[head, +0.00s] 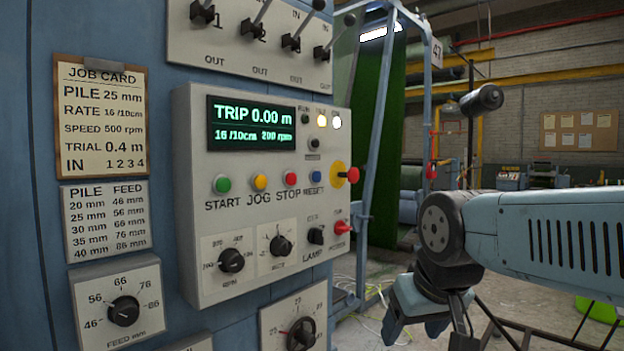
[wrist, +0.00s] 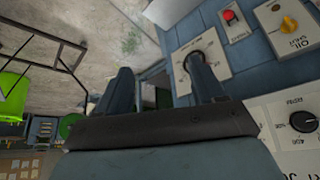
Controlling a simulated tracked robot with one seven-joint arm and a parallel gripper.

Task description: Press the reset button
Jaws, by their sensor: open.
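The reset button (head: 317,177) is a small blue button above the RESET label on the pale control panel (head: 190,270). In the same row are the green START button (head: 222,184), the yellow JOG button (head: 260,182) and the red STOP button (head: 290,178). My gripper (head: 430,328) is low and to the right of the panel in the head view, apart from the buttons. In the wrist view its two fingers (wrist: 160,82) are spread with nothing between them. The reset button cannot be made out in the wrist view.
A red emergency knob on a yellow disc (head: 351,175) sits right of the reset button. Below are the rpm knob (head: 231,260) and a protruding red knob (head: 342,228). Toggle levers (head: 291,42) stick out above. A blue frame post (head: 377,130) stands behind the panel.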

